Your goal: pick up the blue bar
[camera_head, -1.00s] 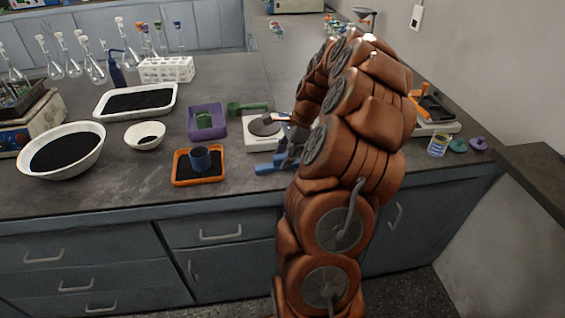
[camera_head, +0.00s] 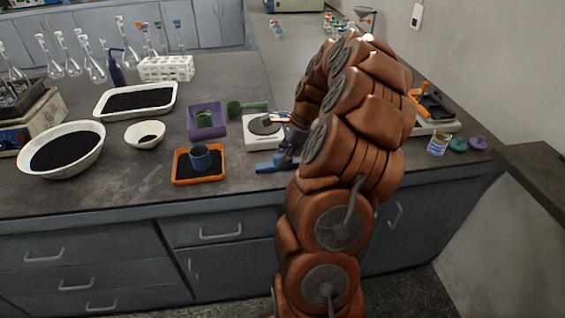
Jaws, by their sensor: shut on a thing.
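The blue bar (camera_head: 266,167) lies at the front of the dark bench top, just below the white scale. Its left end shows; its right part is hidden by my gripper and arm. My gripper (camera_head: 286,161) is at the right part of the bar, low over the bench, and is shut on it. The fingertips are small and partly hidden by my arm. The bar looks level and at about bench height; I cannot tell whether it touches the surface.
The white scale (camera_head: 252,140) stands just behind the bar. A purple tray (camera_head: 218,133), a green scoop (camera_head: 236,107) and white bowls are farther left and back. The bench's front edge is close.

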